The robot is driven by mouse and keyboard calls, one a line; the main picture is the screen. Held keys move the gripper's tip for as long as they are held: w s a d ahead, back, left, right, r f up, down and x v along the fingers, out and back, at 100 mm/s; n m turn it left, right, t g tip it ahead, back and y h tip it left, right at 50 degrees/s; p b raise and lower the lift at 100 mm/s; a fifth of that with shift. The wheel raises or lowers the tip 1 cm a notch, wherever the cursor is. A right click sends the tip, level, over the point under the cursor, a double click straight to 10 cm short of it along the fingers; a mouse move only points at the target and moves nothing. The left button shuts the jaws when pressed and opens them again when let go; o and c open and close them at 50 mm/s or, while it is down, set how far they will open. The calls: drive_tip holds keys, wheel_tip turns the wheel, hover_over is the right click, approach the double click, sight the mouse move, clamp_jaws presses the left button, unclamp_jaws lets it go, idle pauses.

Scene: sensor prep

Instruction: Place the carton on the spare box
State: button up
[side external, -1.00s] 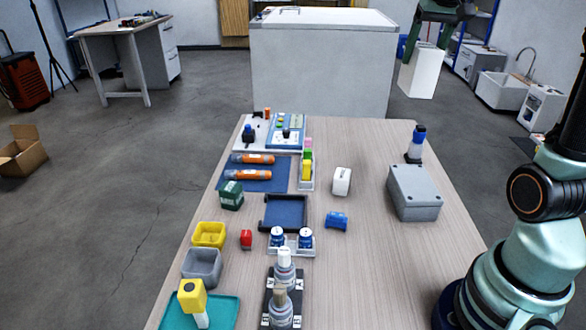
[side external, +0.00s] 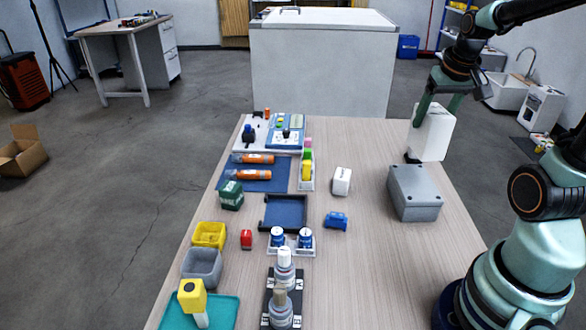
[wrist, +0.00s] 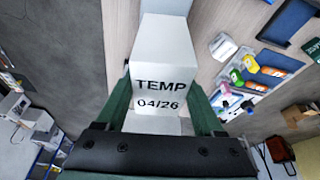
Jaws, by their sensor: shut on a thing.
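The white carton (side external: 433,138) is upright in my gripper (side external: 436,114), off to the right at the far end of the table. My gripper is shut on its upper part. In the wrist view the carton (wrist: 158,84) sits between the fingers, with "TEMP 04/26" printed on the face towards me. The grey lidded box (side external: 415,192), which I take to be the spare box, stands on the right of the table. In the side view the carton shows just behind this box; I cannot tell its exact height or whether it is above the table edge.
A white cube (side external: 341,181) and a blue item (side external: 336,220) lie left of the box. A dark blue tray (side external: 286,212) is farther left. The table's front right is clear.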

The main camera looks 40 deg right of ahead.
sight(424, 150)
wheel_tip(424, 150, down, 9)
drive_tip(key=shift+r, duration=0.2)
drive_tip(key=shift+f, duration=0.15)
idle(0.3)
drive_tip(key=o, duration=1.5)
